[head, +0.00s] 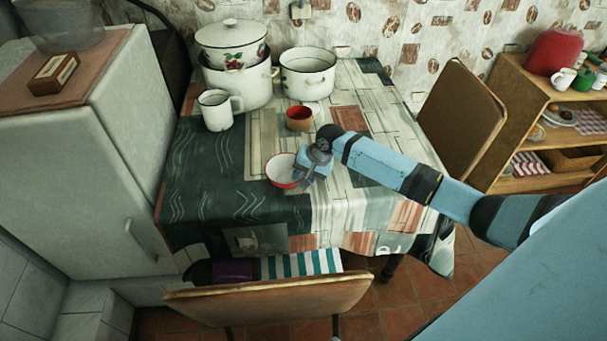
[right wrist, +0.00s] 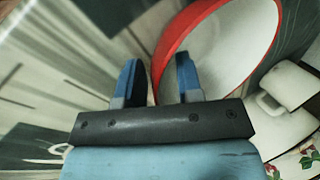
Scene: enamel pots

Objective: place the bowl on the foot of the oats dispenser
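The bowl (head: 281,168), white inside with a red rim, sits on the cloth-covered table. My right gripper (head: 299,184) is at its right front edge. In the right wrist view the fingers of my right gripper (right wrist: 160,75) are apart, with the red edge of the bowl (right wrist: 235,50) running between them; I cannot tell whether either finger touches it. No thing is clearly recognisable as the oats dispenser. A clear container (head: 62,25), cut off by the frame, stands at the upper left. My left gripper is not in view.
A red-brown cup (head: 299,118), a white mug (head: 216,109), a wide pot (head: 308,75) and stacked pots (head: 238,85) stand behind the bowl. A small wooden box (head: 53,74) lies on the cabinet at left. The table's left front is clear. A chair (head: 270,300) stands in front.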

